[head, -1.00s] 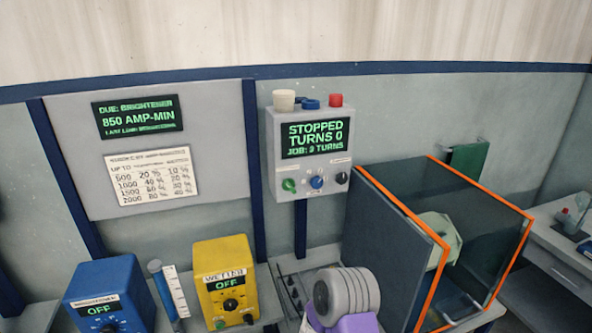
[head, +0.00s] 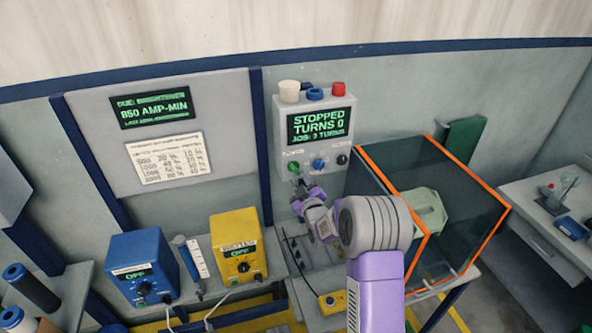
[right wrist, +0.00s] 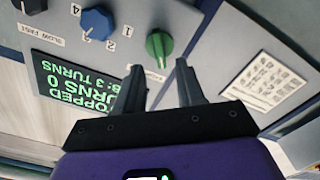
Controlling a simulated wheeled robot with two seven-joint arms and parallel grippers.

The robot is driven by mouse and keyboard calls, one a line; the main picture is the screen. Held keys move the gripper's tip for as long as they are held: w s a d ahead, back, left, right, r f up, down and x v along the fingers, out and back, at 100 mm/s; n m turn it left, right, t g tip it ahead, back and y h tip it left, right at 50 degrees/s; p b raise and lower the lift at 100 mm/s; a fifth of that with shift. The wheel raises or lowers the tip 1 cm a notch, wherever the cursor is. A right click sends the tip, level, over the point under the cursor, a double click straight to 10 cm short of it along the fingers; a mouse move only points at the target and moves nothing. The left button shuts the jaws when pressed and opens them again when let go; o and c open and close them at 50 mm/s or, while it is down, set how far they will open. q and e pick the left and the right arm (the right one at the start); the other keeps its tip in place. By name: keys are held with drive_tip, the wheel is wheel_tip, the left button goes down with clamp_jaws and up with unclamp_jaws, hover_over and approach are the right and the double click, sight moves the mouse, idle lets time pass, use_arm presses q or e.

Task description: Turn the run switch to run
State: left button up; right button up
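The grey control box (head: 310,110) on the wall shows "STOPPED, TURNS 0, JOB: 3 TURNS". A green knob (head: 293,166) sits at the lower left of its face and appears to be the run switch; its label is too small to read. My right gripper (head: 299,186) is just below and in front of it. In the right wrist view, the green knob (right wrist: 159,45) lies beyond the fingertips, roughly in line with the gap between them. The fingers (right wrist: 158,80) are apart with nothing between them. My left gripper is not in view.
A blue knob (head: 318,163) and a black knob (head: 342,160) sit right of the green one. An orange-edged clear enclosure (head: 470,215) stands to the right. Blue (head: 140,262) and yellow (head: 236,236) dosing boxes, both reading OFF, stand on the bench at left.

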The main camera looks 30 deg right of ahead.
sight(295, 170)
drive_tip(key=shift+p+x, duration=0.5)
drive_tip(key=shift+x, duration=1.7)
clamp_jaws()
